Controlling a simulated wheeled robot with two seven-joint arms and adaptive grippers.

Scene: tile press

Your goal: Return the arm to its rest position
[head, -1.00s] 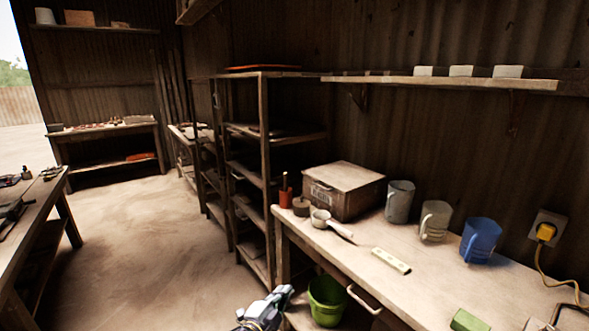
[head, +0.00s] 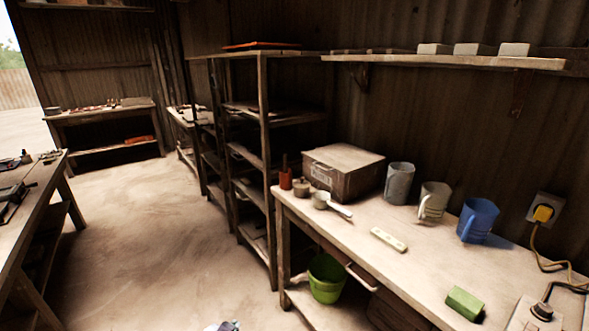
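Only a small white and blue piece of my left gripper (head: 222,326) shows at the bottom edge of the head view, left of the workbench and over the floor. The rest of it is cut off by the frame, so I cannot see its fingers well enough to tell open from shut. Nothing held is visible. My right gripper is not in view.
The workbench (head: 375,270) at right bears a lidded box (head: 343,175), three mugs, a ladle and a green block (head: 465,303). A green bucket (head: 326,280) sits beneath. A shelving rack (head: 264,150) stands behind. The floor (head: 150,255) at left is open.

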